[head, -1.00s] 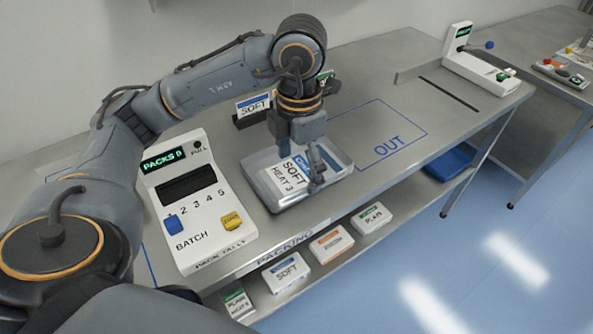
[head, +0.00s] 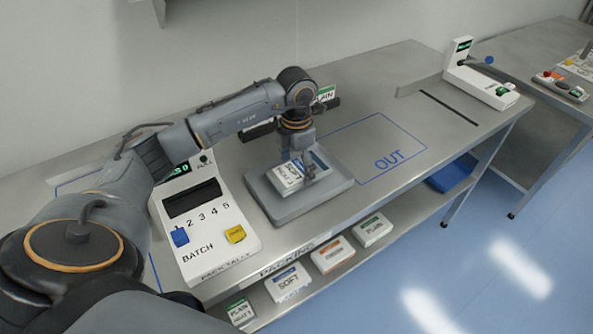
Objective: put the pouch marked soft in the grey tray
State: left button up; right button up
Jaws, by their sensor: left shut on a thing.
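The white pouch (head: 287,178) with a blue band is marked SOFT and HEAT 3. It shows in the head view over the inside of the grey tray (head: 290,212), towards the tray's back half. My left gripper (head: 309,172) comes down from above and is shut on the pouch. Its fingers hide part of the label. I cannot tell whether the pouch touches the tray floor. The tray stands on the steel bench, left of the blue OUT outline (head: 390,160). My right gripper is not in view.
A white pack tally box (head: 210,222) stands close left of the tray. A sign reading PLAIN (head: 326,94) stands behind my gripper. A low shelf holds several packs, including one marked SOFT (head: 288,281). The OUT area is clear.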

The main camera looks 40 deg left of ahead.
pick_arm(q)
notch_tip(320, 180, down, 2)
jog(key=shift+s+d+f+p, duration=0.1)
jog(key=shift+p, duration=0.35)
jog(key=shift+f, duration=0.2)
jog(key=shift+f, duration=0.1)
jog(key=o, duration=1.1)
